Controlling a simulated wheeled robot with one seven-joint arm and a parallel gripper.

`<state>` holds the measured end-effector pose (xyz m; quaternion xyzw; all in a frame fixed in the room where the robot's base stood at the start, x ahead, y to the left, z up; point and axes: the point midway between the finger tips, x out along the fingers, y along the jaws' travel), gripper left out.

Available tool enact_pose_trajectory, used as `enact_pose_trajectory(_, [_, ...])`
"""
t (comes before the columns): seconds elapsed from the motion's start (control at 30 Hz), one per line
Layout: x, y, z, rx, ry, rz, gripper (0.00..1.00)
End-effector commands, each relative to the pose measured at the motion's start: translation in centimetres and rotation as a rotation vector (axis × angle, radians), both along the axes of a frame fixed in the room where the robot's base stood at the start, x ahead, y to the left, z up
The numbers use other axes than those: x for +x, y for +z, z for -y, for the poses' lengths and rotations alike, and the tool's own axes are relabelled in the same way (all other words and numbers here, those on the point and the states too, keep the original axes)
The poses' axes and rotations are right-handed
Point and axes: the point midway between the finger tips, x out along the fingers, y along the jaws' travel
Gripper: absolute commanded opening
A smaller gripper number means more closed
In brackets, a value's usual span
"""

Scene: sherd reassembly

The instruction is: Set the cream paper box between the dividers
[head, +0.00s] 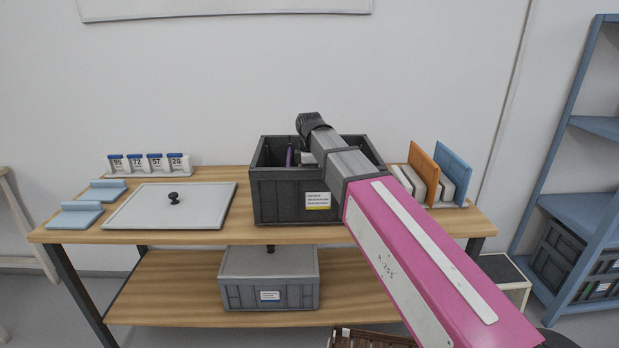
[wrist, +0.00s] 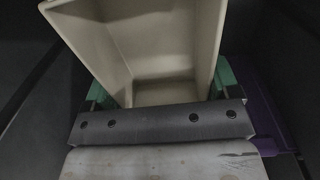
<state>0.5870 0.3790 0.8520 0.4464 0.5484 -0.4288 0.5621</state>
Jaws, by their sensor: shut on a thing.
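The cream paper box (wrist: 165,40) fills the upper middle of the wrist view, its open inside facing the camera. My gripper (wrist: 160,90) is shut on it, with a green fingertip at each side. In the head view my arm reaches down into an open dark grey crate (head: 280,200) on the table. A purple part (wrist: 268,125) also shows at the right of the wrist view. The box's underside and its contact with the crate floor are hidden.
A grey lid (head: 145,208) with a black knob lies left of the crate. Blue holders (head: 75,214) and numbered cards (head: 150,162) stand farther left. Orange (head: 424,172) and blue panels (head: 453,170) stand right of the crate. A lidded crate (head: 268,280) sits on the lower shelf.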

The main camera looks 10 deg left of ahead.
Motion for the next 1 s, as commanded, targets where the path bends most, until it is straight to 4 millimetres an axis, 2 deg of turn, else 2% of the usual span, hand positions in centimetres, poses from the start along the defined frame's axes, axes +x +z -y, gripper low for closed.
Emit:
enact_pose_trajectory(0.1, [0.0, -0.9, 0.0, 0.000, 0.000, 0.000, 0.56])
enact_pose_trajectory(0.9, [-0.1, -2.2, 0.0, 0.005, 0.000, -0.002, 0.56])
enact_pose_trajectory(0.93, [-0.1, -2.3, -0.1, 0.005, 0.000, -0.003, 0.92])
enact_pose_trajectory(0.97, [-0.1, -2.3, 0.0, 0.005, 0.000, -0.003, 1.00])
enact_pose_trajectory(1.0, [-0.1, -2.3, 0.0, 0.005, -0.001, -0.003, 1.00])
